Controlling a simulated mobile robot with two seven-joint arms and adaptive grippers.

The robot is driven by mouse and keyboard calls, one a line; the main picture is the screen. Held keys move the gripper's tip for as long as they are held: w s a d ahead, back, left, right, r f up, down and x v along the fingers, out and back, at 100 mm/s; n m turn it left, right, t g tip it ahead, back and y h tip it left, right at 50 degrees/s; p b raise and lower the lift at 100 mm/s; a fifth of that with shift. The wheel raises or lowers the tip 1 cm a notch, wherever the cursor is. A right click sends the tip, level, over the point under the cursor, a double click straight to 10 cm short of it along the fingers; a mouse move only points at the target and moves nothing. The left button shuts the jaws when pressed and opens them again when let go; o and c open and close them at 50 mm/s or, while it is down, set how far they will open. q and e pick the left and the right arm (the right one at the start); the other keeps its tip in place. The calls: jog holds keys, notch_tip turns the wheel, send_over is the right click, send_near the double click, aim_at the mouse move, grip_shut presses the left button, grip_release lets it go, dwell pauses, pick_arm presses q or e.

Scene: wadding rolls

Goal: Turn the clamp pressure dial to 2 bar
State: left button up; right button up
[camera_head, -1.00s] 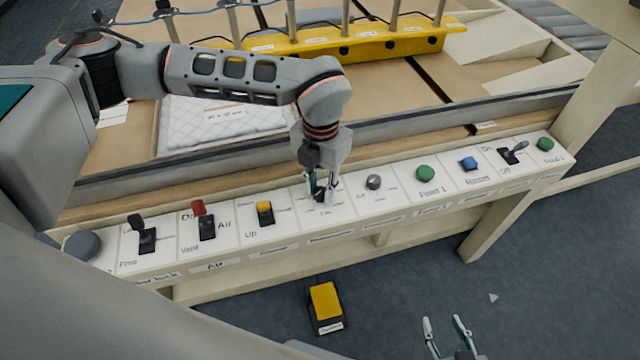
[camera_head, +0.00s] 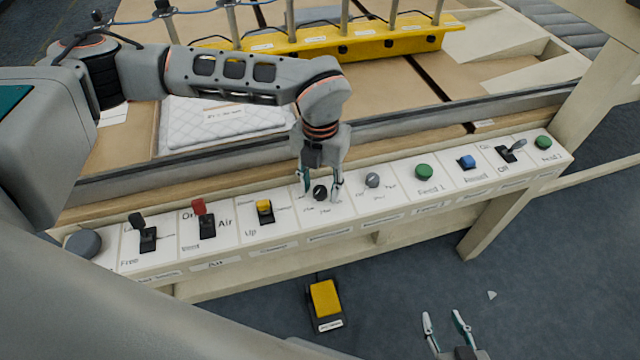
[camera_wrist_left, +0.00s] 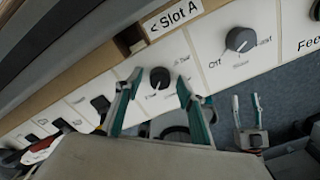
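The clamp pressure dial is most likely the small black round knob (camera_head: 320,193) on the white panel below my left gripper; its printed label is too blurred to read. It also shows in the left wrist view (camera_wrist_left: 159,78), with a pale pointer mark toward its lower left. My left gripper (camera_head: 320,184) is open, its fingers spread on either side of the black knob and apart from it. In the left wrist view the fingertips (camera_wrist_left: 158,80) flank the knob. My right gripper (camera_head: 447,322) is open and empty at the bottom of the head view, over the floor.
A grey knob (camera_head: 372,181) sits right of the black one. Left are a yellow switch (camera_head: 264,211) and a red lever (camera_head: 201,213); right are a green button (camera_head: 424,172) and a blue button (camera_head: 467,162). A yellow pedal (camera_head: 325,299) lies on the floor.

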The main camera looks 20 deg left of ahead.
aim_at(320, 190)
pick_arm(q)
jog(key=shift+r, duration=0.1)
notch_tip(320, 190, up, 12)
dwell(0.7)
dwell(0.4)
